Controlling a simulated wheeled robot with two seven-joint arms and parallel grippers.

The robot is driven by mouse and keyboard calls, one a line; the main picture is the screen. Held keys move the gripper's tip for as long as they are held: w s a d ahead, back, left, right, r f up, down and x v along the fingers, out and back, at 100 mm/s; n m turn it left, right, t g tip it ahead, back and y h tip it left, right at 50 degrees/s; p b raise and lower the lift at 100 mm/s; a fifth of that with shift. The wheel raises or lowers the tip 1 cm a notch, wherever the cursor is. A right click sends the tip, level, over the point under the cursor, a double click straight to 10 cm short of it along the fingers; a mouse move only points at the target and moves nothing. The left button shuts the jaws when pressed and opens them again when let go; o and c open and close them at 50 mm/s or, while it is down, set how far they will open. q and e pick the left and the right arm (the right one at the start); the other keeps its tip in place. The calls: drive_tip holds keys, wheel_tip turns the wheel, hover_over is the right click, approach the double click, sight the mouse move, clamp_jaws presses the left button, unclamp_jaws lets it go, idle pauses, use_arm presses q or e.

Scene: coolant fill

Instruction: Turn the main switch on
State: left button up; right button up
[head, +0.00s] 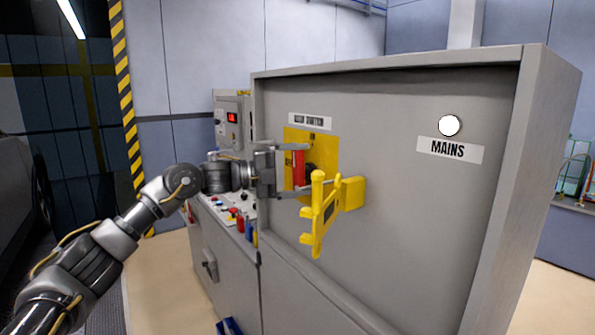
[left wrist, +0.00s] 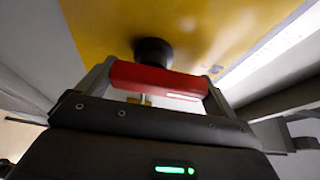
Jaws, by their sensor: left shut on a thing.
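The main switch has a red handle (head: 298,168) in front of a yellow plate (head: 324,150) on the grey cabinet. My left gripper (head: 290,170) is at the handle, with one finger above it and one below it in the head view. In the left wrist view the red handle (left wrist: 158,80) lies between the two fingers, and the gripper is shut on it. A black hub (left wrist: 153,52) joins the handle to the yellow plate. Part of the plate is hidden behind the gripper and handle. My right gripper is not in view.
A yellow hasp-like bracket (head: 322,212) sticks out from the cabinet just right of and below the handle, close to my lower finger. A white round lamp (head: 449,125) sits above the MAINS label (head: 450,150). A control desk (head: 226,208) with several knobs stands behind my wrist.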

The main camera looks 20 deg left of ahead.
use_arm(q)
drive_tip(key=shift+m, duration=0.4)
drive_tip(key=o, duration=0.7)
drive_tip(key=shift+c, duration=0.2)
drive_tip(key=b+v, duration=0.4)
drive_tip(key=v, duration=0.6)
drive_tip(key=shift+s+a, duration=0.25)
drive_tip(key=shift+a, duration=0.1)
